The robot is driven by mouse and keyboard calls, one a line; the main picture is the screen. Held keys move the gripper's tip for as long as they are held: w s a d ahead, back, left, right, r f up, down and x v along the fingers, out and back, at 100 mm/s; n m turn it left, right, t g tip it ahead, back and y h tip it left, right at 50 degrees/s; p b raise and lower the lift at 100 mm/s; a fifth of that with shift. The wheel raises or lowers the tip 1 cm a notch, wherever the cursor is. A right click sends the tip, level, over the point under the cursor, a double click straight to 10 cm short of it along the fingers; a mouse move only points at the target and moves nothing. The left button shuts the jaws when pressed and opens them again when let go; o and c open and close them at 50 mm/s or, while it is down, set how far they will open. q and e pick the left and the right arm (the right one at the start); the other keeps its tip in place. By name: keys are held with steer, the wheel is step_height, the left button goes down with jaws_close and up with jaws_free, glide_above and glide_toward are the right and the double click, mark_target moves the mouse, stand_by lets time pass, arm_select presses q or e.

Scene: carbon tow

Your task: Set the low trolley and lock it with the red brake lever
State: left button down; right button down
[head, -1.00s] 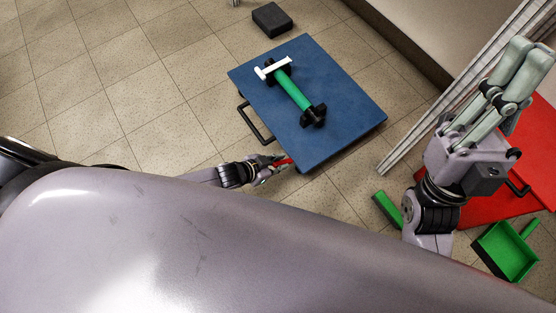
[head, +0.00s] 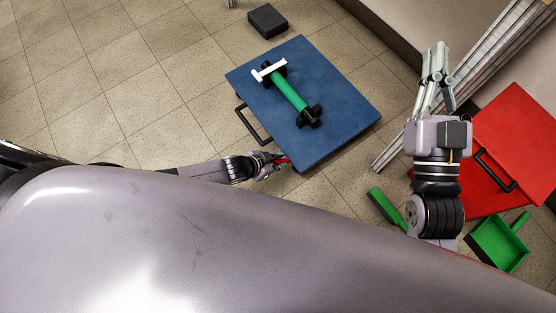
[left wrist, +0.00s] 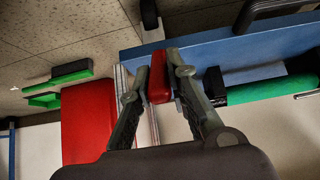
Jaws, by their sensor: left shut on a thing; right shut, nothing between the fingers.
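The low trolley has a flat blue deck (head: 340,85) and a black bar handle (head: 252,126) on its left side. A green roller (head: 289,90) with a white crossbar and black end brackets lies on the deck. The red brake lever (head: 281,161) is at the deck's near corner, mostly covered by my fingers. My left gripper (head: 274,163) is shut on it. In the left wrist view the red lever (left wrist: 160,78) sits between both fingers, beside the blue deck edge (left wrist: 220,45). My right gripper (head: 437,52) is shut and empty, raised right of the trolley.
A red flat-topped thing (head: 515,130) with a black handle stands at the right. Metal profiles (head: 490,70) lean along the wall. A green dustpan (head: 495,245) and green brush (head: 385,207) lie near my right arm. A black block (head: 268,20) lies behind the trolley. Left floor is clear.

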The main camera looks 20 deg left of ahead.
arm_select(q)
steer(key=c, duration=1.5)
jaws_free()
steer(key=v, duration=1.2)
